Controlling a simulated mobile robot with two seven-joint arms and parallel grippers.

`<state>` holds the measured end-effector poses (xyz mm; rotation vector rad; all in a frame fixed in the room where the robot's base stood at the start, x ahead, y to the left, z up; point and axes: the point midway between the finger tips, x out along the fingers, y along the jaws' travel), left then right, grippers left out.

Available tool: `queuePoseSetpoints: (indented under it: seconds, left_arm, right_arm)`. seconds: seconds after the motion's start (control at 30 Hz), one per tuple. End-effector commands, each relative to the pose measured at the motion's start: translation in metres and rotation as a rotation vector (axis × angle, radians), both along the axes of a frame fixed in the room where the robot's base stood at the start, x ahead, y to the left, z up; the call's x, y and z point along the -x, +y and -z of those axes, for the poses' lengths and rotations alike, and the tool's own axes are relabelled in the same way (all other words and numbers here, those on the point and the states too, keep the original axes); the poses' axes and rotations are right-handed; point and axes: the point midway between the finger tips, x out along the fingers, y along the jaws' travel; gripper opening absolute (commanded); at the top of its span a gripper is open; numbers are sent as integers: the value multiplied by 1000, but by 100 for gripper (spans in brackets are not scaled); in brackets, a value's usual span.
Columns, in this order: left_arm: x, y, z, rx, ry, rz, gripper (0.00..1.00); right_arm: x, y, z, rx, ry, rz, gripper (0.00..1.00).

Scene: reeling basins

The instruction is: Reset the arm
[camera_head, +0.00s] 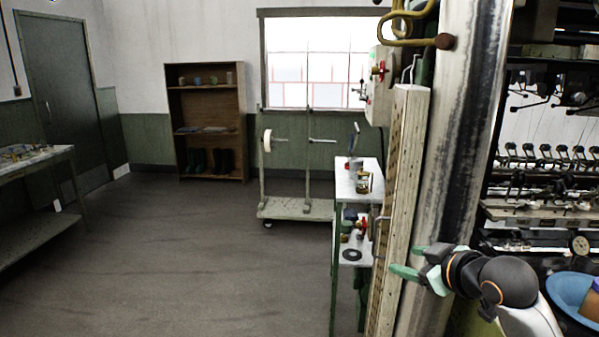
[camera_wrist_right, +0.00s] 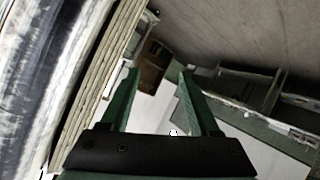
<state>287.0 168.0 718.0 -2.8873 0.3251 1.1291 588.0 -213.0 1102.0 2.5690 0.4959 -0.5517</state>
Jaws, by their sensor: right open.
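My right gripper (camera_head: 418,261) shows at the lower right of the head view, with green fingers spread apart and nothing between them. It is close in front of the grey-white column (camera_head: 455,150) and the worn slotted post (camera_head: 400,200). In the right wrist view the two green fingers of my right gripper (camera_wrist_right: 158,88) are also apart and empty. The column (camera_wrist_right: 30,75) and the post (camera_wrist_right: 98,85) run along the left of that view, close beside the left finger. My left gripper is not in view.
A narrow white-topped stand (camera_head: 345,178) with small items is left of the post. A wheeled rack (camera_head: 290,208) and a brown shelf (camera_head: 243,120) stand at the back. A bench (camera_head: 40,220) is at the left. A blue basin (camera_head: 572,290) is at the lower right. The middle floor is clear.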

Motion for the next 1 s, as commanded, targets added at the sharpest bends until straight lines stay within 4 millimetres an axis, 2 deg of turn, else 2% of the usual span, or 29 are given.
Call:
queuePoseSetpoints:
  seconds: [0.03,0.1,0.27,0.4,0.6,0.73,0.9,1.0]
  left_arm:
    - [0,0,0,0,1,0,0]
    - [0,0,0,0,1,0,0]
    - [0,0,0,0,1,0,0]
    - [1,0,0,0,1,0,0]
    - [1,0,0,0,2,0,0]
    - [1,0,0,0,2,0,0]
    - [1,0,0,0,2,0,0]
    - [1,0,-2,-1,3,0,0]
  right_arm:
    - [16,6,34,-9,61,8,62]
    - [37,12,72,-18,132,27,62]
    - [96,18,146,-40,290,87,62]
    - [157,20,198,-58,429,158,62]
    - [245,14,247,-76,611,279,62]
    - [293,9,263,-77,706,355,62]
    - [350,0,274,-71,816,453,62]
    - [334,5,288,-96,757,432,62]
